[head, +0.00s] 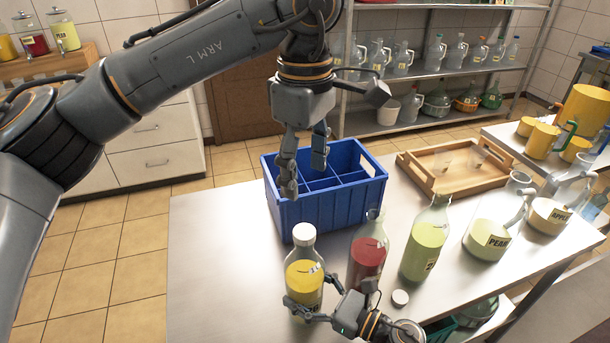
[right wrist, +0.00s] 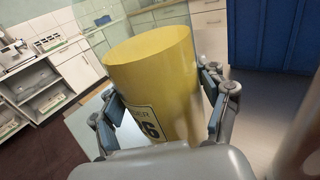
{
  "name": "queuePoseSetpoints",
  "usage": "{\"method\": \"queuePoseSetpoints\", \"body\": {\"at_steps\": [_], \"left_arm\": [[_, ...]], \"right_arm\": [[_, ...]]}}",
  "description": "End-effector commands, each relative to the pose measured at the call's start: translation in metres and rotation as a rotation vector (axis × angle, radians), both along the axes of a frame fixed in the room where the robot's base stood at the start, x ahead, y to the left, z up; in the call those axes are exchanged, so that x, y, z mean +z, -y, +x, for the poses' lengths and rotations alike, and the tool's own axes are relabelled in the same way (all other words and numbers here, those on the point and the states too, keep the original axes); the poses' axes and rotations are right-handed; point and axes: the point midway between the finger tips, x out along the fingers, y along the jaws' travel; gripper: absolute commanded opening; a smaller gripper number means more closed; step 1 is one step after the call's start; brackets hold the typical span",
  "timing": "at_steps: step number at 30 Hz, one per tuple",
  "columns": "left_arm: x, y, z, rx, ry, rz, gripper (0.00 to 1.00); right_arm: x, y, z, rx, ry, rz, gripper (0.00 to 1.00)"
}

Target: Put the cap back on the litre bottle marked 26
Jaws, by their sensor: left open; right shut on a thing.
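A litre bottle of yellow liquid (head: 304,277) stands upright on the steel table, with a white cap (head: 304,232) on its neck. My right gripper (head: 307,312) is shut around its lower body. The right wrist view shows the bottle's yellow body (right wrist: 155,75) between the fingers, with a label (right wrist: 147,123) whose last digit reads 6; the rest is partly hidden. A loose white cap (head: 400,298) lies on the table right of my right gripper. My left gripper (head: 304,170) is open and empty, pointing down above the blue crate.
A blue divided crate (head: 330,205) stands behind the bottles. An uncapped red bottle (head: 368,255) and an uncapped green bottle (head: 424,250) stand to the right, then pear (head: 486,240) and apple (head: 550,216) jugs. A wooden tray (head: 440,180) lies behind. The table's left part is clear.

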Motion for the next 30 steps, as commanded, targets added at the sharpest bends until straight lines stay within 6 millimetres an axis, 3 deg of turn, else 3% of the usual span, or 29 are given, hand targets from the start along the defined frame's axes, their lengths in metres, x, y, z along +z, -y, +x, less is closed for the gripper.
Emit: {"method": "queuePoseSetpoints", "body": {"at_steps": [4,5,8,21,30], "left_arm": [[0.0,0.0,0.0,0.0,0.0,0.0,0.64],[0.0,0.0,0.0,0.0,0.001,-0.001,0.64],[0.0,0.0,0.0,0.0,0.001,-0.001,0.64],[0.0,0.0,0.0,0.0,0.001,-0.001,0.64],[0.0,0.0,0.0,0.0,0.001,-0.001,0.64]], "right_arm": [[0.001,0.0,0.0,0.0,0.001,0.001,0.0],[0.001,0.0,0.0,0.0,0.001,0.001,0.81],[0.001,0.0,0.0,0.0,0.001,0.001,1.0],[0.0,0.004,-0.002,0.0,-0.001,0.0,1.0],[-0.001,0.049,-0.032,-0.001,-0.003,-0.003,1.0]]}}
